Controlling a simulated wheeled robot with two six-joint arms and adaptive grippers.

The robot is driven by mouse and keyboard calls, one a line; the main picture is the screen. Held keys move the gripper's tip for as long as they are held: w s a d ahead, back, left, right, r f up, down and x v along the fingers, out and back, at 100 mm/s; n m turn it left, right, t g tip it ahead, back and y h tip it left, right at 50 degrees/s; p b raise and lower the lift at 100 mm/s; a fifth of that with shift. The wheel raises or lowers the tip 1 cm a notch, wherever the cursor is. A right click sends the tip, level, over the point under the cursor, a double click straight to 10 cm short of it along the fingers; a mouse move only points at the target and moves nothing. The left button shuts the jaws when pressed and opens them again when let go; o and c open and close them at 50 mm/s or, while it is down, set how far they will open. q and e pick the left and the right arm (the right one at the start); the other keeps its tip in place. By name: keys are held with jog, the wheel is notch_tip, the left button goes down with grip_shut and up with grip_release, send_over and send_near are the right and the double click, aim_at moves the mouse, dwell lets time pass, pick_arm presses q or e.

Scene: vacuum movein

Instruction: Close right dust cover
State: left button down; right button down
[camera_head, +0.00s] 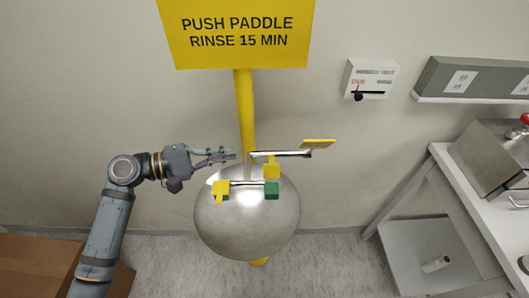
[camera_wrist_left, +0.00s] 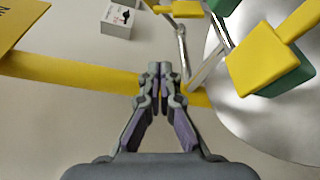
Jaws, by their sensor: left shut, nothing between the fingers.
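The right dust cover (camera_head: 271,171) is a yellow cap standing open behind the bare green right spray head (camera_head: 272,190). Part of a yellow piece, likely this cover, shows at the top of the left wrist view (camera_wrist_left: 187,8). The left dust cover (camera_head: 221,187) is yellow and sits on its green head; it looks large in the wrist view (camera_wrist_left: 268,62). My left gripper (camera_head: 232,155) is shut and empty, left of the right cover and apart from it, near the yellow post. Its closed fingertips show in the wrist view (camera_wrist_left: 153,72). My right gripper is out of view.
The round steel bowl (camera_head: 248,235) lies below the heads. A yellow post (camera_head: 245,110) rises behind it to a yellow sign (camera_head: 238,55). A lever with a yellow paddle (camera_head: 318,144) extends right. A bench (camera_head: 450,190) stands at right, a brown box (camera_head: 35,265) lower left.

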aim_at(271, 166)
pick_arm(q)
jog(key=d+p, duration=0.6)
jog(key=d, duration=0.3)
jog(key=shift+s, duration=0.35)
jog(key=shift+w+d, duration=0.1)
